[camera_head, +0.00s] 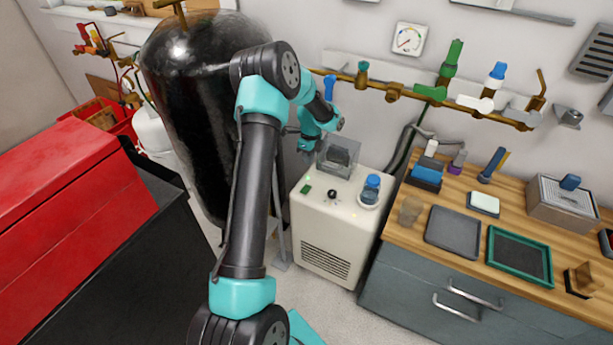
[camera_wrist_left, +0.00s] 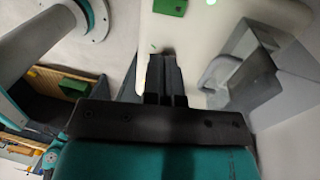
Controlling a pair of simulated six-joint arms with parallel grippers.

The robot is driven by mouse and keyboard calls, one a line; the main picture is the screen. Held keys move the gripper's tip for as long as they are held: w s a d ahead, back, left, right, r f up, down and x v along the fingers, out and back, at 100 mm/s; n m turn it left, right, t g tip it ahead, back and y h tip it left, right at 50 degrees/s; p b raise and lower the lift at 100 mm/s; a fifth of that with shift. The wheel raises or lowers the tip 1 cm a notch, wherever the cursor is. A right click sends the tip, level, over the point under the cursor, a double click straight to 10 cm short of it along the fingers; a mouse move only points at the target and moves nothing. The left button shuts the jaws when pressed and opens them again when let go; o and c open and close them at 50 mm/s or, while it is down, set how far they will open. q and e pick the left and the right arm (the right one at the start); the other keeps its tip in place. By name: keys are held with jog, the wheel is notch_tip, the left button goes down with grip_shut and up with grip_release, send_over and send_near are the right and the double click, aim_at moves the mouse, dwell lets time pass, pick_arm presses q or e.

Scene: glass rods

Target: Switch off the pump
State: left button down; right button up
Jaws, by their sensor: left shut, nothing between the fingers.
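A cream cabinet (camera_head: 323,258) with a vent grille, which looks like the pump, stands on the floor in the middle of the head view. On its top are a green switch (camera_head: 305,189), a black knob (camera_head: 332,194), a blue-capped jar (camera_head: 371,188) and a clear box (camera_head: 338,158) with a dark part inside. My left gripper (camera_head: 306,147) is shut and empty, above the cabinet's back left, beside the clear box. In the left wrist view its fingers (camera_wrist_left: 161,75) point toward the pale top, below the green switch (camera_wrist_left: 170,7). The clear box (camera_wrist_left: 262,72) is to the right. My right gripper is out of view.
A large black tank (camera_head: 190,110) stands left of the cabinet. A wooden bench (camera_head: 405,238) with trays is on the right. Brass pipe (camera_head: 393,92) with coloured valves runs along the wall. A red toolbox (camera_head: 60,200) is at left.

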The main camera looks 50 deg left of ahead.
aim_at(305, 191)
pick_arm(q)
jog(key=f, duration=0.4)
jog(key=s+f, duration=0.1)
jog(key=f, duration=0.4)
jog(key=s+f, duration=0.1)
jog(key=f, duration=0.3)
jog(key=shift+d+f, duration=0.3)
jog(key=shift+f, duration=0.05)
